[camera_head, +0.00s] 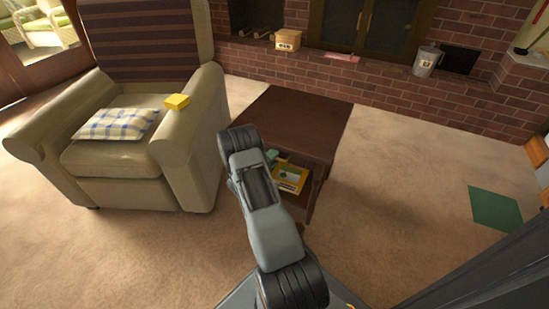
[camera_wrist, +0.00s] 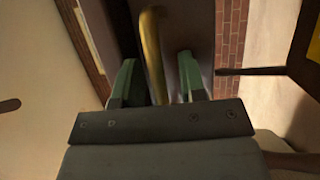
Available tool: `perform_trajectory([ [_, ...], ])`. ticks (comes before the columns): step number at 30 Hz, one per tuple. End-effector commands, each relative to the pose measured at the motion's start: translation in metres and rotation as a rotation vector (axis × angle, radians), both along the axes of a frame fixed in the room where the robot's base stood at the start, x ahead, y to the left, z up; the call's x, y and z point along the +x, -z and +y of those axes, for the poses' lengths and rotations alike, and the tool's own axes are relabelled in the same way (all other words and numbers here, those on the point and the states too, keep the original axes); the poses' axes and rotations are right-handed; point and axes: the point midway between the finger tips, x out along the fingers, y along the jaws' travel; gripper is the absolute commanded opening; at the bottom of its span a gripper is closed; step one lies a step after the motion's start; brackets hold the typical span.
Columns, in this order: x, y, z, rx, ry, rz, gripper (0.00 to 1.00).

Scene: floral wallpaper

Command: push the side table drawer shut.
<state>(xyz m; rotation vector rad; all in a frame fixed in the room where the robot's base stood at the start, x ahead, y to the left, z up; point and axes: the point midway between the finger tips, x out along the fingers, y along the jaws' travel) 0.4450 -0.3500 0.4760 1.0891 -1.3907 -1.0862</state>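The brown side table (camera_head: 300,115) stands in the middle of the head view, right of the armchair. My arm covers its near left side, and I cannot see clearly how far its drawer is out. In the wrist view a brass handle (camera_wrist: 152,50) runs between the green fingertips of my gripper (camera_wrist: 158,80), in front of a dark surface. The fingers are apart, with a gap between the handle and the right finger; I cannot tell whether the left finger touches it.
A yellow-edged item (camera_head: 290,177) and a small green thing show under the tabletop's near edge. A beige armchair (camera_head: 85,158) with a checked cushion stands close on the left. A brick fireplace (camera_head: 400,75) is behind. Carpet is clear on the right, around a green mat (camera_head: 495,209).

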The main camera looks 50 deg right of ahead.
Motion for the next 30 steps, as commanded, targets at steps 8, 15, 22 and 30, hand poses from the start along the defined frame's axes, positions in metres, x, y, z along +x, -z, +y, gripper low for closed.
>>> perform_trajectory([
  [8,0.001,0.001,0.009,0.001,-0.001,0.0,0.38],
  [15,0.005,0.008,0.051,0.001,-0.004,0.002,0.38],
  [22,0.008,0.016,0.096,0.001,-0.002,0.001,0.38],
  [30,0.009,0.023,0.127,-0.001,0.001,0.001,0.38],
])
